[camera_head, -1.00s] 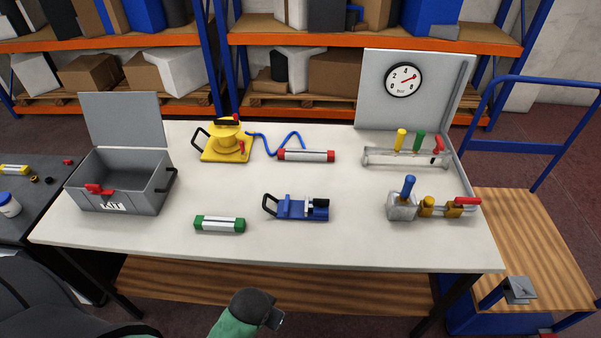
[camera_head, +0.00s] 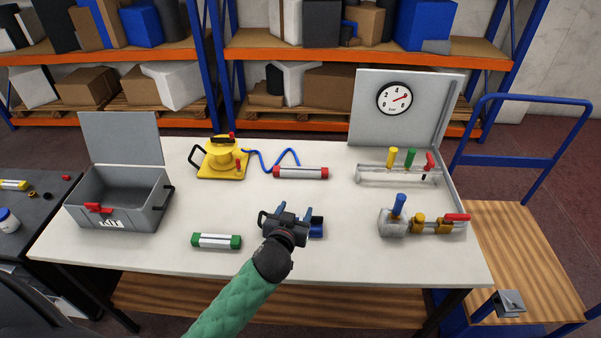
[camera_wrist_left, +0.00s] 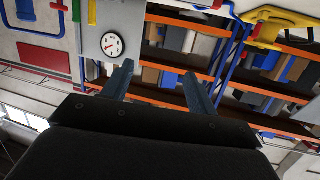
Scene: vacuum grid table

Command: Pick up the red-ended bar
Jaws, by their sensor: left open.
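The red-ended bar (camera_head: 301,172), pale in the middle with a red cap at each end, lies on the white table beside the blue hose (camera_head: 272,160). My left gripper (camera_head: 295,210) is open, in front of the bar and apart from it, over the blue clamp-like device. Its two fingers, spread with nothing between them, also show in the left wrist view (camera_wrist_left: 158,72). A red piece at the top edge of that view may be part of the bar; I cannot tell. My right gripper is not in view.
The blue device (camera_head: 317,228) is partly hidden by my left gripper. A green-ended bar (camera_head: 216,241) lies to the left. The yellow device (camera_head: 222,160) stands left of the red-ended bar; the valve rack (camera_head: 398,176) is right. A grey kit box (camera_head: 120,200) is far left.

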